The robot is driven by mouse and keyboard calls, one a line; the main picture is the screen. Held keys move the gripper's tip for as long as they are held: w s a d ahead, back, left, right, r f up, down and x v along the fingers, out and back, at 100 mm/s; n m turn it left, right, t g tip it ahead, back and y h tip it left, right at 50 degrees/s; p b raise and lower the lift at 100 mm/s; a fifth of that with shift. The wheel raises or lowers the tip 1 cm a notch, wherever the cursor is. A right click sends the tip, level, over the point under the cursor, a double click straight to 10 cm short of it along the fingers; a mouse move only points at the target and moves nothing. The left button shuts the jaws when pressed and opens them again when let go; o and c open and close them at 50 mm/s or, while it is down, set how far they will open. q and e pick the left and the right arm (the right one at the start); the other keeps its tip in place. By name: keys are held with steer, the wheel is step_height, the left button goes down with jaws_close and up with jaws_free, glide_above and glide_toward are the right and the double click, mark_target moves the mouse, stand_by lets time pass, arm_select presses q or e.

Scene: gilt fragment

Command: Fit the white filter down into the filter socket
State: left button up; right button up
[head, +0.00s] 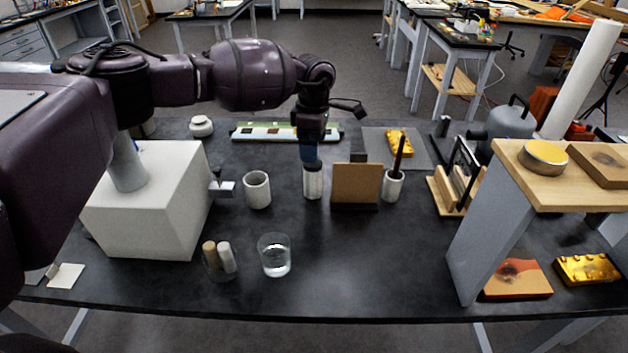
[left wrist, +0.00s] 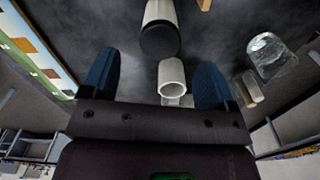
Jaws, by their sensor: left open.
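A white cylinder (head: 313,184), the likeliest white filter, stands upright on the dark table. In the left wrist view a white cylinder with a dark end (left wrist: 160,18) lies ahead of the fingertips. My left gripper (head: 311,157) points down just above the cylinder in the head view. Its blue fingers are apart in the left wrist view (left wrist: 157,72), with nothing gripped between them. An open white cup (head: 257,190) stands to the left and also shows in the left wrist view (left wrist: 172,72). I cannot tell which thing is the filter socket. My right gripper is out of view.
A white box (head: 150,208) stands at left, its grey spout pointing right. A brown board (head: 356,184) and a cup with a dark rod (head: 392,188) stand right of the gripper. A water glass (head: 274,256) is in front. The front middle of the table is clear.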

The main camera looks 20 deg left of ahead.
mark_target(312, 171)
arm_select(q)
step_height(312, 171, down, 3)
steer(key=shift+f+b, duration=0.1)
steer(key=shift+b, duration=0.3)
steer(key=shift+f, duration=0.6)
step_height(312, 171, down, 4)
steer(key=shift+a+f+b, duration=0.15)
steer(key=shift+f+b, duration=0.05)
steer(key=shift+b, duration=0.75)
steer(key=shift+r, duration=0.15)
steer(key=c, duration=1)
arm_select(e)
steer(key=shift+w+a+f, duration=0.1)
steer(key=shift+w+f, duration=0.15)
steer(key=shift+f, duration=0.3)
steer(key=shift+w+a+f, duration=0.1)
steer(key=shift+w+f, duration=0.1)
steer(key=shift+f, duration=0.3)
